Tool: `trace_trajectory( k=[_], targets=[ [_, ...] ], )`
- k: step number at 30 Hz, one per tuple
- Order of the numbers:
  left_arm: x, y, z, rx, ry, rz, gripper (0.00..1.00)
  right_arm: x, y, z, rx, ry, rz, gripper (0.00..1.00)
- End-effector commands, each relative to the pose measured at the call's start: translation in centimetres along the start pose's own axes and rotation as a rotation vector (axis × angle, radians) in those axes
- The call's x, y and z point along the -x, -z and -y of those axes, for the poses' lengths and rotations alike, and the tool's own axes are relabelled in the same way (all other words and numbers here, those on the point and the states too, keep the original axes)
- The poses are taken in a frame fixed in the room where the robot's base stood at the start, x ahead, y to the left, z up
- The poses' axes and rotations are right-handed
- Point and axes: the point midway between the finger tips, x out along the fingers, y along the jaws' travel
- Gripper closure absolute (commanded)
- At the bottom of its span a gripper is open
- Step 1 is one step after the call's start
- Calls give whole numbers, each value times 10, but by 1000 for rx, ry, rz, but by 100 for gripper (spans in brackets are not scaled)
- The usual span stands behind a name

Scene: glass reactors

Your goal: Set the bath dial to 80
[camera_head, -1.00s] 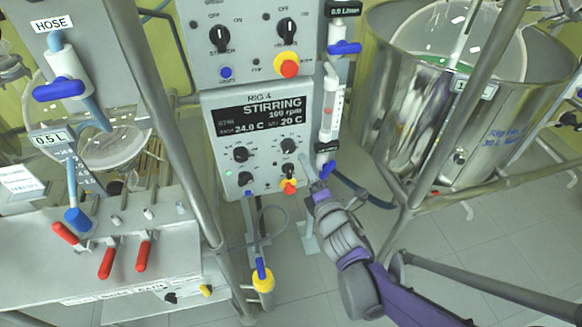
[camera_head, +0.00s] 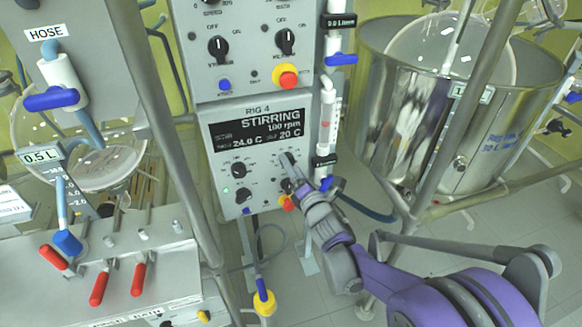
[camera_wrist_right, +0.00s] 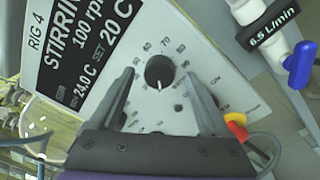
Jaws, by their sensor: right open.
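The bath dial (camera_wrist_right: 159,71) is a black round knob with printed numbers around it, on the grey Rig 4 panel (camera_head: 225,150). Its white mark points down in the wrist view. In the head view my gripper partly hides this knob (camera_head: 288,158). My right gripper (camera_wrist_right: 159,76) is open, with one finger on each side of the knob; no contact can be made out. In the head view it (camera_head: 293,172) comes to the panel from the lower right. The display (camera_head: 262,130) reads STIRRING, 100 rpm, 24.0 C and set 20 C. My left gripper is not in view.
Other black knobs (camera_head: 239,170) sit left of and below the dial. A red and yellow button (camera_head: 287,202) is just below my gripper. A flow tube with a blue valve (camera_head: 327,183) stands close on the right. A steel vessel (camera_head: 400,120) is further right.

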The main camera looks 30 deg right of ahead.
Motion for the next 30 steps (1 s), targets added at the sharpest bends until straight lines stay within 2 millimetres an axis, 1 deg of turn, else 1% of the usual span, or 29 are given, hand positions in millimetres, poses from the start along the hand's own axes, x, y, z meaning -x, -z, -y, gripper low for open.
trace_trajectory(
  k=[1, 4, 12, 14, 15, 17, 21, 23, 24, 26, 30],
  targets=[
    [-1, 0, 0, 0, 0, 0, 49, -5, 0, 0, -1, 0, 0, 20],
    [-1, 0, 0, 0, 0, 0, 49, -10, 0, 0, -2, 0, 0, 20],
    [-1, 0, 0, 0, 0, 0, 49, -11, 0, 0, -2, 0, 0, 20],
    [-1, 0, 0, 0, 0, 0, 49, -11, 0, 0, -2, 0, 0, 29],
    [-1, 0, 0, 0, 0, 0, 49, -11, 0, 0, -2, 0, 0, 36],
    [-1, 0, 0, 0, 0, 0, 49, -11, 0, 0, -2, 0, 0, 47],
    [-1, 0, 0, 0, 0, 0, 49, -10, 0, 0, -2, 0, 0, 72],
    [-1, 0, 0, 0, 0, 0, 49, -10, 0, 0, -2, 0, 0, 83],
    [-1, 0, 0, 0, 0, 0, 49, -10, 0, 0, -2, 0, 0, 90],
    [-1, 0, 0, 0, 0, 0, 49, -10, 0, 0, -2, 0, 0, 100],
    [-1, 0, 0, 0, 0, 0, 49, -10, 0, 0, -4, -1, 0, 100]
  ],
)
